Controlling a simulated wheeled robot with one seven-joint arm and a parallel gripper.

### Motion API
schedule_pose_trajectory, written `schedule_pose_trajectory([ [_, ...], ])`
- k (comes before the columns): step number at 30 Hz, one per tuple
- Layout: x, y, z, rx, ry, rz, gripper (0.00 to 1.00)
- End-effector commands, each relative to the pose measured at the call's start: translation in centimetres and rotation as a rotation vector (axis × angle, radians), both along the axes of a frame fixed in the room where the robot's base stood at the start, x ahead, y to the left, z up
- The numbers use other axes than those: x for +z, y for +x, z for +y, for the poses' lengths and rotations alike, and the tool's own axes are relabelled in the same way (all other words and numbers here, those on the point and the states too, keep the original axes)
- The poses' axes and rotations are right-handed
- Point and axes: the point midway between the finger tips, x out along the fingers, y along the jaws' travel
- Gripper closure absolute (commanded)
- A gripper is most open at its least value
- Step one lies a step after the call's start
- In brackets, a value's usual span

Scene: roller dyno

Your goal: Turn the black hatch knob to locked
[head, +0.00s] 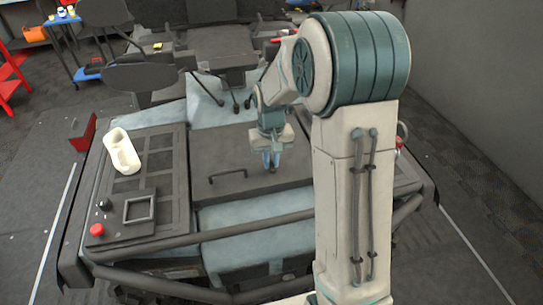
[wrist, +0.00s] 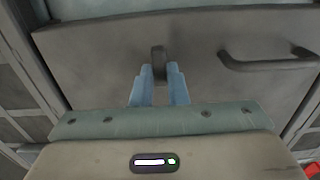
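The hatch (head: 215,155) is a flat dark grey panel in the middle of the machine, and it fills much of the wrist view (wrist: 90,65). The black hatch knob (wrist: 158,60) is a small dark bar, its long side running up and down in the wrist view. My gripper (wrist: 160,68) has its two blue fingertips on either side of the knob, with no clear gap, so it looks shut on it. In the head view my gripper (head: 271,163) points down at the right part of the hatch; the knob is mostly hidden there.
A bar handle (head: 228,175) stands on the hatch left of my gripper, and right of it in the wrist view (wrist: 265,63). A tubular rail (head: 240,228) crosses in front. The left deck holds a red button (head: 97,230), a square frame (head: 139,209) and a cream holder (head: 122,152).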

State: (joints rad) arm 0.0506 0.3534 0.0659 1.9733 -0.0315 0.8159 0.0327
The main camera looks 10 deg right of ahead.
Motion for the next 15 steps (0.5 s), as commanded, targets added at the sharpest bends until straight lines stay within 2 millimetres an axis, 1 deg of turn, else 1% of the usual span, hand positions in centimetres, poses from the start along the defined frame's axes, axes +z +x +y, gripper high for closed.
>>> schedule_pose_trajectory([
  [8, 0.01, 0.0, 0.01, -0.008, 0.0, 0.0, 1.0],
  [15, -0.08, 0.0, -0.03, -0.089, 0.0, 0.0, 1.0],
])
